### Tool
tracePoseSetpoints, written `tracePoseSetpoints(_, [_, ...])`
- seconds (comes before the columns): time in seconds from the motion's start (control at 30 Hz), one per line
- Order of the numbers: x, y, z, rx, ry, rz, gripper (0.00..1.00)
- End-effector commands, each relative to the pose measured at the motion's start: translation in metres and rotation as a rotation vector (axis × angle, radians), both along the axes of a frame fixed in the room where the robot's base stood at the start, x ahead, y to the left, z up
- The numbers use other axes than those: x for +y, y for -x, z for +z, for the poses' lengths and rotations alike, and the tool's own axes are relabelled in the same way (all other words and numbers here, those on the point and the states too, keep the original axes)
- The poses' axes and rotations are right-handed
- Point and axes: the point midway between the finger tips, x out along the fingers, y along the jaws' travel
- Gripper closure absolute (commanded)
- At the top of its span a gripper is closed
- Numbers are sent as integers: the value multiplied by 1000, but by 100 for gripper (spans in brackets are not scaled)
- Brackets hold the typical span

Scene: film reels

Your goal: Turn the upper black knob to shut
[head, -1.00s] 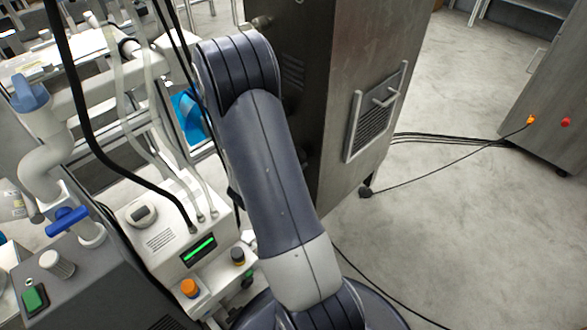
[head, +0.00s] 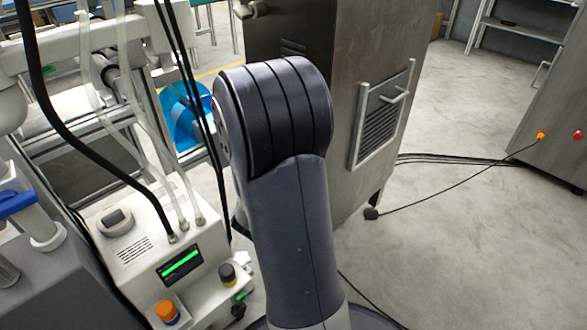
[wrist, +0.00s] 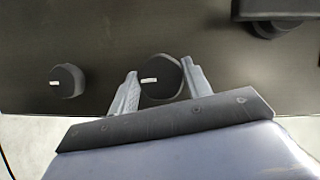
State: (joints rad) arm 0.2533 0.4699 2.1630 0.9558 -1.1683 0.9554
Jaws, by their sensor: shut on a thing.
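In the wrist view, a round black knob (wrist: 163,84) with a short white mark sits on a dark panel (wrist: 110,40). My gripper (wrist: 159,70) has one finger on each side of this knob and is shut on it. The white mark lies nearly level in the picture, at the knob's left side. A second black knob (wrist: 67,80), also with a nearly level white mark, is to the left, clear of the fingers. I cannot tell from this view which knob is the upper one. The head view shows my arm but not my gripper or these knobs.
A dark block (wrist: 275,12) juts from the panel at the wrist view's upper right. In the head view, a metal cabinet (head: 350,60) stands behind my arm, and a white device (head: 130,245) with hoses stands to its left. Open floor (head: 470,250) lies right, crossed by cables.

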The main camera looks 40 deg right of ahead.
Motion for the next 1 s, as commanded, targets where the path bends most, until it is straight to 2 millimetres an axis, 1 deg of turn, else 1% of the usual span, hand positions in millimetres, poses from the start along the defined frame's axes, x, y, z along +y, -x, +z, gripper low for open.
tracePoseSetpoints(0.3, [0,1,-1,-72,-7,-2,76])
tracePoseSetpoints(0.7, [0,1,-1,-79,-8,-2,76])
tracePoseSetpoints(0.73, [0,1,-1,-79,-8,-2,53])
tracePoseSetpoints(1.0, [0,0,-1,-78,-7,-1,32])
